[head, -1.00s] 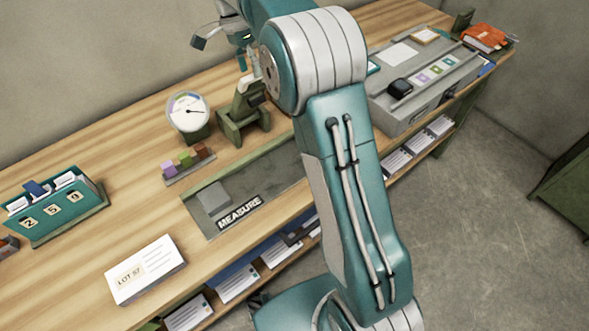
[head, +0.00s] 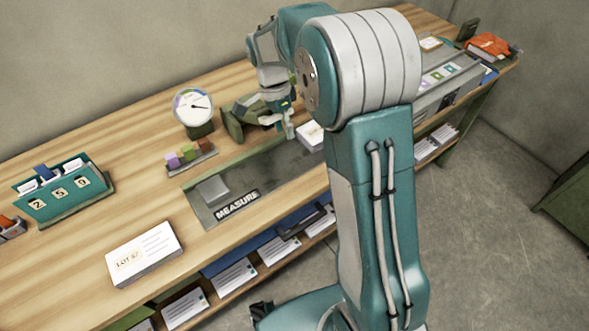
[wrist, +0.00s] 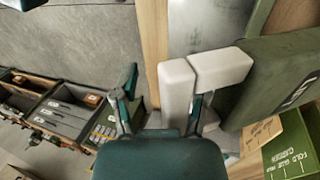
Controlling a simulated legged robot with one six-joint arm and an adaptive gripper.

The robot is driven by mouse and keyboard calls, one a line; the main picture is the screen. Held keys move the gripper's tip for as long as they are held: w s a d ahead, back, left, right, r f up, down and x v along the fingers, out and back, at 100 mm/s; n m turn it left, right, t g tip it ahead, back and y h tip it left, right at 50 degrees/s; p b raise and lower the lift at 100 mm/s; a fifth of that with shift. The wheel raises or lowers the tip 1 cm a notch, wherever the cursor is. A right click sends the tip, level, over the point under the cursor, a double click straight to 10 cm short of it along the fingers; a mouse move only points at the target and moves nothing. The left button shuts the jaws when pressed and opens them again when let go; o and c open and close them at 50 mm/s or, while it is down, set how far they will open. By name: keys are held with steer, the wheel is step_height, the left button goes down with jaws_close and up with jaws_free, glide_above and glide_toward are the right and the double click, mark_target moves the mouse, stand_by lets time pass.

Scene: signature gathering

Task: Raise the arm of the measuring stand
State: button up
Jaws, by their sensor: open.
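The measuring stand (head: 232,124) is a dark green frame at the back of the bench, behind the grey MEASURE mat (head: 212,215). My gripper (head: 286,118) is low beside the stand's right side, partly hidden by my arm. In the wrist view my gripper (wrist: 165,92) has its teal fingers apart. A pale L-shaped bar (wrist: 176,92), apparently the handle on the stand's green arm (wrist: 285,75), shows between or just beyond the fingers. I cannot tell whether they touch it.
A round dial (head: 193,107) stands left of the stand, with a row of coloured blocks (head: 190,155) in front. A LOT 57 card stack (head: 145,253) and a teal number holder (head: 62,195) are further left. A grey case (head: 450,85) lies right.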

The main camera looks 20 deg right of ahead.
steer(key=s+f+t, duration=0.1)
steer(key=f, duration=0.2)
steer(key=s+f+t+y, duration=0.1)
steer(key=f+t, duration=0.1)
steer(key=f, duration=0.2)
steer(key=s+d+f+t, duration=0.1)
steer(key=f, duration=0.3)
steer(key=shift+f+t, duration=0.15)
steer(key=shift+t, duration=0.25)
steer(key=shift+f+y, duration=0.3)
steer(key=shift+f, duration=0.2)
steer(key=s+r+n+t, duration=0.2)
steer(key=s+r+n, duration=0.5)
steer(key=s+r, duration=0.3)
steer(key=s+r+n+t, duration=0.2)
steer(key=s+r+n, duration=0.5)
steer(key=r, duration=0.8)
steer(key=s, duration=0.3)
steer(key=shift+s, duration=0.4)
steer(key=shift+r, duration=0.1)
